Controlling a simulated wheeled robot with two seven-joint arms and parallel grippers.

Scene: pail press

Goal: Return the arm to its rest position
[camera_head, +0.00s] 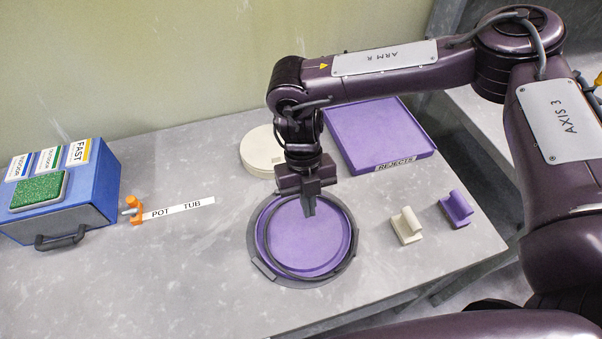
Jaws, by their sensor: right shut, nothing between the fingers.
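My right arm (400,65) comes in from the right and reaches over the table. My right gripper (309,208) points down above the far part of a purple round lid or disc (305,245), with its fingers shut and empty. The disc sits inside a dark ring (277,272) on a dark round base (300,284). I cannot tell whether the fingertips touch the disc. My left gripper is not in view.
A purple tray labelled REJECTS (375,130) and a cream round lid (262,148) lie behind the gripper. Cream (406,226) and purple (456,208) handled blocks stand at right. A blue box (75,195) and an orange clamp (132,210) are left. The front-left table is clear.

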